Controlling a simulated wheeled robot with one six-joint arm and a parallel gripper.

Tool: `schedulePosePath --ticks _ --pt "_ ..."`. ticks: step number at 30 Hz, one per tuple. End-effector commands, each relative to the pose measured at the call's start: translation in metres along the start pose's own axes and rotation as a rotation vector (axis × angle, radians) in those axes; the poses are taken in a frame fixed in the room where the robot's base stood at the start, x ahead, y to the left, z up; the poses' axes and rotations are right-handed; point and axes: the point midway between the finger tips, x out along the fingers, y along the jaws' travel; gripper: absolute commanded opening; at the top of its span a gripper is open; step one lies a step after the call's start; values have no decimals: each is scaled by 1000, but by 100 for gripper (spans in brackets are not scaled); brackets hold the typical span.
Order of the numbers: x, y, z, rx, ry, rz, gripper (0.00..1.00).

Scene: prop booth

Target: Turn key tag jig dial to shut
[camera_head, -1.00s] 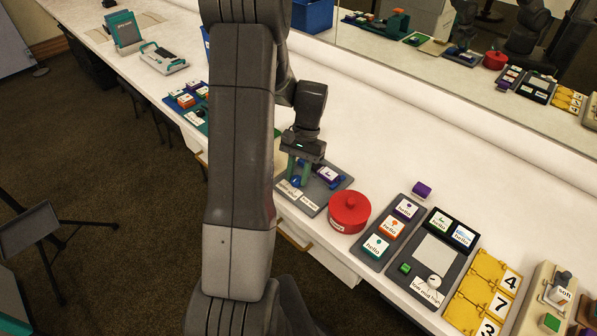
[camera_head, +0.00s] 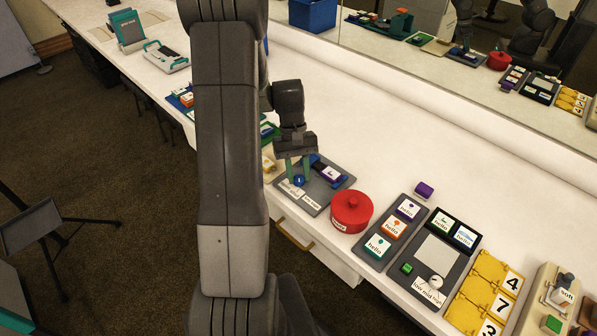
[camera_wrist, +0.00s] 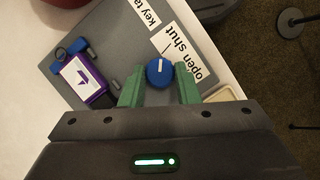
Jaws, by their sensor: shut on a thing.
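The key tag jig is a grey board (camera_head: 318,197) at the front edge of the white counter; it also shows in the wrist view (camera_wrist: 118,50). Its round blue dial (camera_wrist: 160,72) has a white line pointing to the top of the wrist picture. A white label (camera_wrist: 186,52) beside it reads "open shut", with "shut" nearer the top. A purple-framed tag (camera_wrist: 83,80) with a blue clip sits on the same board. My gripper (camera_wrist: 160,84) has its green fingers on either side of the dial and is shut on it. In the head view, the gripper (camera_head: 296,175) partly hides the dial (camera_head: 299,181).
A red lidded pot (camera_head: 351,212) stands close right of the jig. A grey board with several "hello" buttons (camera_head: 393,233) lies further right. Other devices lie partly behind my arm at left. The counter behind the jig is clear up to the mirror.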

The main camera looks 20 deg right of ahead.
Motion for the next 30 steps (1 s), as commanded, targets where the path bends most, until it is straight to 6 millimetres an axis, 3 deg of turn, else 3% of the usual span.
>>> schedulePosePath --ticks 17,18,21,30 --pt "-1 0 -1 -31 3 15 6" --pt "-1 0 -1 -31 3 15 32" --pt "-1 0 0 -31 2 14 50" --pt "-2 0 0 -30 2 13 50"
